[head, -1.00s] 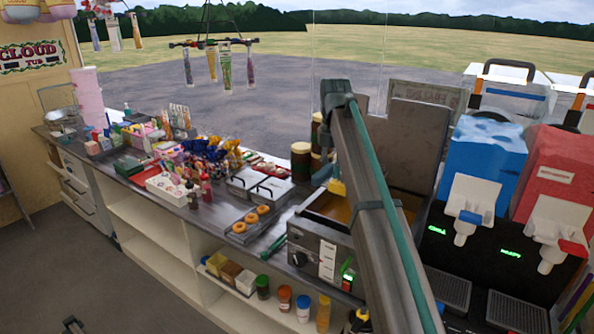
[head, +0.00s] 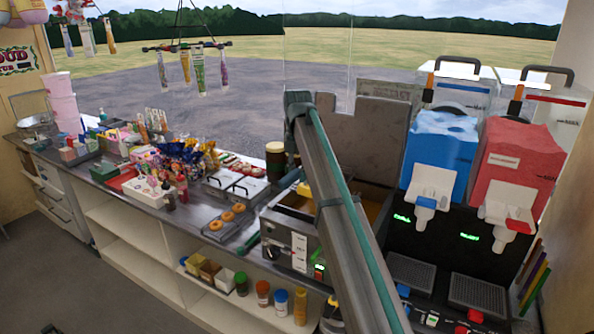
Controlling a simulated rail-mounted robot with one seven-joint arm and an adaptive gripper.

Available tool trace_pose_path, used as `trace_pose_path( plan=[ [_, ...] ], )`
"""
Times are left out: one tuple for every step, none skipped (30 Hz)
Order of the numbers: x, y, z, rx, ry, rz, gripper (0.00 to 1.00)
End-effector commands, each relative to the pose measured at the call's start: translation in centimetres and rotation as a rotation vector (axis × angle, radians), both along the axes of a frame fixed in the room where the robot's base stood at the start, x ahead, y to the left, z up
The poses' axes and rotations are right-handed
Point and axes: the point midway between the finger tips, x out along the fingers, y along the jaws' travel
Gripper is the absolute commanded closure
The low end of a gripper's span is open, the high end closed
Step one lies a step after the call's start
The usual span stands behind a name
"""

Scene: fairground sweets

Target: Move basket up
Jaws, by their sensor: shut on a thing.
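The fryer (head: 299,247) is a steel box with a dial, a white label and a green-lit switch, standing on the counter. Amber oil shows in its open top, partly behind my arm. My gripper (head: 304,188) is small in the head view, above the fryer's left front part, and my own arm link covers much of it. It is shut on a dark handle (head: 290,179), which looks like the basket's handle. The basket's body is hidden behind my arm, so I cannot tell how high it hangs.
A tall steel back panel (head: 369,138) stands behind the fryer. Slush machines with a blue tank (head: 440,150) and a red tank (head: 517,165) stand close on the right. A tray of doughnuts (head: 228,222) and a steel lidded container (head: 233,187) lie to the left.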

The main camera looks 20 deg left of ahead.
Motion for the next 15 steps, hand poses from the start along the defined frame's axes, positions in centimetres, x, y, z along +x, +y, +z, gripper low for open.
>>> trace_pose_path(
  plan=[
    [0.0,0.0,-0.6,0.0,-0.001,0.0,1.0],
    [0.0,0.0,-0.8,0.0,-0.001,0.0,1.0],
    [0.0,0.0,-1.1,0.0,-0.001,0.0,1.0],
    [0.0,0.0,-1.4,0.0,-0.001,0.0,1.0],
    [0.0,0.0,-1.6,0.001,-0.002,0.0,1.0],
    [0.0,0.0,-1.9,0.001,-0.002,0.0,1.0],
    [0.0,0.0,-2.2,0.001,-0.002,0.0,1.0],
    [0.0,0.0,-2.4,0.001,-0.002,0.0,1.0],
    [0.0,0.0,-2.7,0.001,-0.002,0.0,1.0],
    [0.0,0.0,-2.9,0.001,-0.002,0.0,1.0],
    [0.0,0.0,-3.2,0.001,-0.002,0.0,1.0],
    [0.0,0.0,-3.5,0.001,-0.002,0.0,1.0],
    [0.0,0.0,-3.7,0.001,-0.002,0.0,1.0],
    [0.0,0.0,-3.9,0.001,-0.002,0.0,1.0],
    [0.0,0.0,-4.2,0.001,-0.002,0.0,1.0]
  ],
)
